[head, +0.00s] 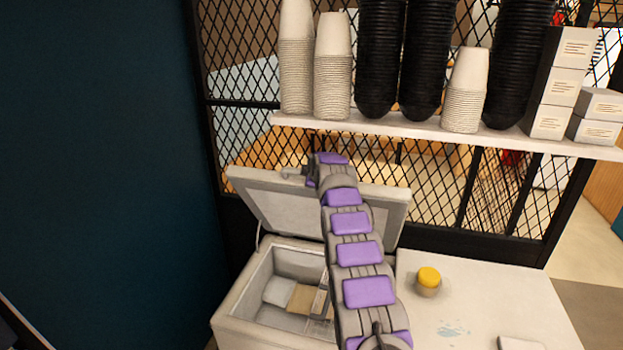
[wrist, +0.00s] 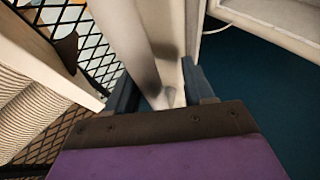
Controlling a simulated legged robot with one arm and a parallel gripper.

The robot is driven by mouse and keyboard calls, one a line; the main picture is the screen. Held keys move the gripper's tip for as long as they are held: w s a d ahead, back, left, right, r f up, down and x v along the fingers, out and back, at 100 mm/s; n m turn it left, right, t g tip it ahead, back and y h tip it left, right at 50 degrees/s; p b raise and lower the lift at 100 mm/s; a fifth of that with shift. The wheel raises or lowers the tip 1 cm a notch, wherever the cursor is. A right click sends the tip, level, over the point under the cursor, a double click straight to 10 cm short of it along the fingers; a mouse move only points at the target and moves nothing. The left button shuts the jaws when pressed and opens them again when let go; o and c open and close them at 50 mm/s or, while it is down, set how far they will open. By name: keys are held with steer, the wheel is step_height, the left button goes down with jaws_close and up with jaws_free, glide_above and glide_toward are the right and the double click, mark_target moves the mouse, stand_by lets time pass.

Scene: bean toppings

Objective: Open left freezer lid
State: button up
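The left freezer lid (head: 275,205) is raised and leans back, nearly upright, in the head view. Below it the freezer's left compartment (head: 245,290) is uncovered, with pale boxes inside. My arm reaches across the front of the lid and hides part of it. My gripper (head: 312,172) is at the lid's top edge, beside a small handle. In the wrist view my gripper's (wrist: 160,92) two dark fingers stand apart, with the white lid edge (wrist: 150,40) between them. I cannot tell whether they touch it.
A shelf (head: 430,131) with stacked cups and black bowls (head: 425,60) runs above and behind the lid, before a black mesh partition (head: 235,130). A dark blue wall (head: 100,150) is at left.

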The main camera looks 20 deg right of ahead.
steer(key=b+v, duration=0.3)
steer(key=v, duration=1.4)
steer(key=shift+d+f, duration=0.1)
steer(key=shift+c, duration=0.3)
